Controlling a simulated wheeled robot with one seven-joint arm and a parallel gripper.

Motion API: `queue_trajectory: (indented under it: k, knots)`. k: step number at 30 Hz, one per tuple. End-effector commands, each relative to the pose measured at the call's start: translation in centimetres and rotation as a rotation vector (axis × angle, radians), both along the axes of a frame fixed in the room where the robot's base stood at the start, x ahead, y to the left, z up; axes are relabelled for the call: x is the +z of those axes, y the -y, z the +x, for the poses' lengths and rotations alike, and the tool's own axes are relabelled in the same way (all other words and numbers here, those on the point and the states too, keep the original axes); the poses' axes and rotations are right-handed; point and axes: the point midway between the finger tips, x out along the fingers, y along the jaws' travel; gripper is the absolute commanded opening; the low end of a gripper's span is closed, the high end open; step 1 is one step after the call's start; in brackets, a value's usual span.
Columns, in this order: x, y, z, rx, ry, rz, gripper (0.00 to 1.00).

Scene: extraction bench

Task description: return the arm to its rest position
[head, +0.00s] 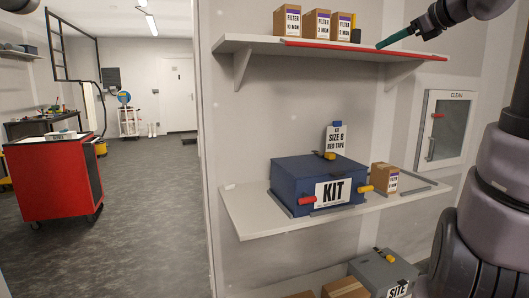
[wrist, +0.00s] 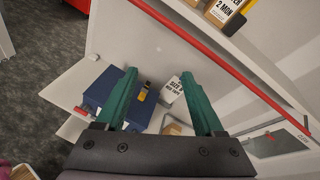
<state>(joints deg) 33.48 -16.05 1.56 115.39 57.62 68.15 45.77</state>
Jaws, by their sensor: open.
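My gripper (head: 384,43) is raised in front of the upper shelf at the top right of the head view, and my arm comes in from the right edge. In the wrist view, the two green fingers of my gripper (wrist: 158,75) are apart with nothing between them. Beyond and below them are the blue KIT box (wrist: 97,87) and the white size card (wrist: 173,92). The fingers appear clear of both. In the head view, the KIT box (head: 318,184) sits on the middle shelf.
The upper shelf (head: 255,42) has a red front strip (head: 340,47) and holds several filter boxes (head: 316,24). A small filter box (head: 385,178) stands beside the KIT box. A wall cabinet (head: 446,128) is at the right. A red cart (head: 55,180) and open floor lie left.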

Motion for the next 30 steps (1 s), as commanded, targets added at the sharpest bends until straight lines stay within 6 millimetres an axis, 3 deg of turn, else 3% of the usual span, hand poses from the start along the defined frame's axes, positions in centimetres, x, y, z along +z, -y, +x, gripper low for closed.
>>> queue_trajectory:
  k: [5,9,12,15,21,30]
  knots:
    - [-5.2,-5.8,-4.5,0.196,-0.013,-0.375,0.7]
    - [-11.5,-9.8,-11.1,0.488,0.035,-0.86,0.7]
    - [-15.6,-10.7,-15.5,0.717,0.108,-1.204,0.7]
    - [-18.2,-10.5,-18.3,0.894,0.184,-1.461,0.7]
    - [-20.3,-9.9,-20.4,1.057,0.264,-1.688,0.7]
    - [-20.4,-9.8,-20.4,1.063,0.266,-1.698,0.7]
